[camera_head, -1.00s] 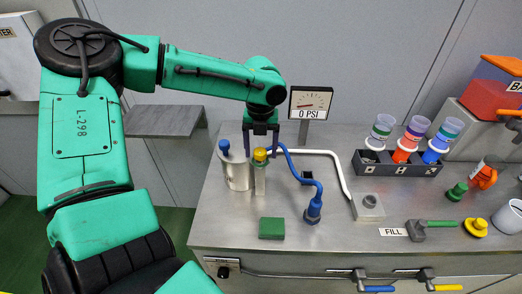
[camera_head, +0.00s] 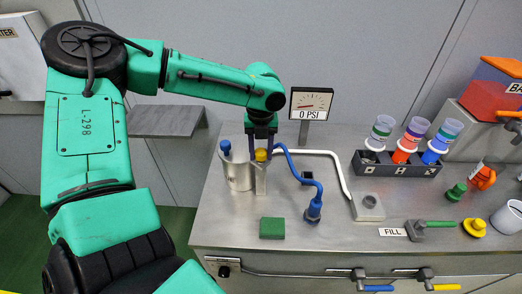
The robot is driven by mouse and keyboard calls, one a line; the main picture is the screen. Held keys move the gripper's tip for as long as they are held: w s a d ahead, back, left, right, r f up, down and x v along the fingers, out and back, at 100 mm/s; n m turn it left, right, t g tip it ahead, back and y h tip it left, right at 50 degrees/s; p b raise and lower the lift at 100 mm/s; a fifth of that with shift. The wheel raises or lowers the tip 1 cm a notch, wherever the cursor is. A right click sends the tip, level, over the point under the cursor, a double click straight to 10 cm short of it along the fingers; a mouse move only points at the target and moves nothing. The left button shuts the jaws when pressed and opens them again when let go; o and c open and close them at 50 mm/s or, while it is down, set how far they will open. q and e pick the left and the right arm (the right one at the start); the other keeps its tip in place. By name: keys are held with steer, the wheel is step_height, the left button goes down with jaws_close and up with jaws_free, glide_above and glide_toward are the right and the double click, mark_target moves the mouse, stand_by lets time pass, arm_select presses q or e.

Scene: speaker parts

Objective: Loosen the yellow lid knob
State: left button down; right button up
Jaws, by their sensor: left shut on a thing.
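The yellow lid knob (camera_head: 261,155) sits on top of a small metal post beside a metal cylinder (camera_head: 238,172) with a blue knob (camera_head: 225,147). My left gripper (camera_head: 261,150) comes down from above, fingers pointing down around the yellow knob, and is shut on it. The knob is partly hidden between the fingers. My right gripper is not in view.
A blue hose (camera_head: 314,195) and a white pipe (camera_head: 345,180) run just right of the knob. A gauge reading 0 PSI (camera_head: 311,103) stands behind. A green block (camera_head: 272,228) lies in front. A rack of bottles (camera_head: 398,168) stands to the right.

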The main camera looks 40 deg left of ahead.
arm_select(q)
steer(key=n+p, duration=0.1)
steer(key=n, duration=0.2)
steer(key=shift+r+p, duration=0.2)
steer(key=shift+p, duration=0.2)
steer(key=n+p, duration=0.1)
steer(key=n, duration=0.3)
steer(key=shift+f, duration=0.1)
steer(key=n, duration=0.6)
steer(key=shift+p, duration=0.35)
steer(key=shift+f+n, duration=0.1)
steer(key=shift+n, duration=2.2)
steer(key=shift+c, duration=1.9)
jaws_free()
